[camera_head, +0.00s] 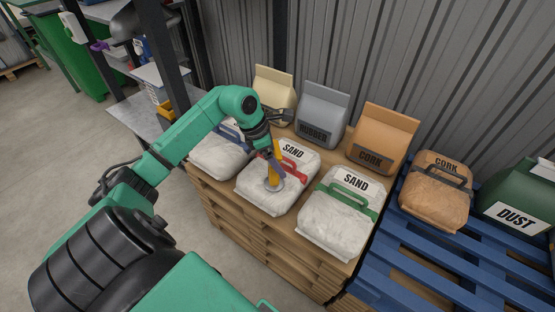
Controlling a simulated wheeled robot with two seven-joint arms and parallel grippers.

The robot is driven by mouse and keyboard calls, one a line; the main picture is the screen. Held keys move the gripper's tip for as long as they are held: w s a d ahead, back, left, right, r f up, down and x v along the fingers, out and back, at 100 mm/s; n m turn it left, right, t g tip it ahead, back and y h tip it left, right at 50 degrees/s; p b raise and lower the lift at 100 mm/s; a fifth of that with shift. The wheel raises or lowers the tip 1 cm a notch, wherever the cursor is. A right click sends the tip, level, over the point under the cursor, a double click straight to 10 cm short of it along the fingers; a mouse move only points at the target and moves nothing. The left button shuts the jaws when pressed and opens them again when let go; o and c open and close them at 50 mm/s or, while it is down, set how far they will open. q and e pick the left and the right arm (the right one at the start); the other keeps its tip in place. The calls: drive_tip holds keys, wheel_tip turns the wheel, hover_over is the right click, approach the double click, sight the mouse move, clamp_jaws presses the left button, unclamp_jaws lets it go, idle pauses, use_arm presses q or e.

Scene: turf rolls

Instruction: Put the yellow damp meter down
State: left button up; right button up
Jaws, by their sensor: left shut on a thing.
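The yellow damp meter (273,177) is an upright yellow stick with a round grey foot. My left gripper (276,152) comes down from above and is shut on its upper part. The foot is at the top of the middle white SAND bag (255,192), which has a red handle. I cannot tell whether the foot presses on the bag or hovers just above it. My right gripper is out of view.
A SAND bag with a green handle (338,222) lies to the right, and a blue-handled bag (222,155) to the left. RUBBER (322,112) and CORK (383,137) bags stand behind. A blue pallet (405,270) is at right.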

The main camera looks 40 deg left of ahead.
use_arm(q)
drive_tip(key=shift+f, duration=0.1)
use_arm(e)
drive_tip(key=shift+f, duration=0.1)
use_arm(q)
drive_tip(key=o, duration=1.6)
drive_tip(key=shift+c, duration=0.2)
drive_tip(key=shift+r, duration=0.25)
drive_tip(key=shift+s+a+r, duration=0.15)
drive_tip(key=shift+a+r, duration=0.15)
drive_tip(key=shift+r, duration=0.25)
drive_tip(key=v, duration=1)
drive_tip(key=shift+r, duration=0.2)
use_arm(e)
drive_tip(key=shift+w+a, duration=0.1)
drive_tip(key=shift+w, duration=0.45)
use_arm(q)
drive_tip(key=shift+s, duration=0.15)
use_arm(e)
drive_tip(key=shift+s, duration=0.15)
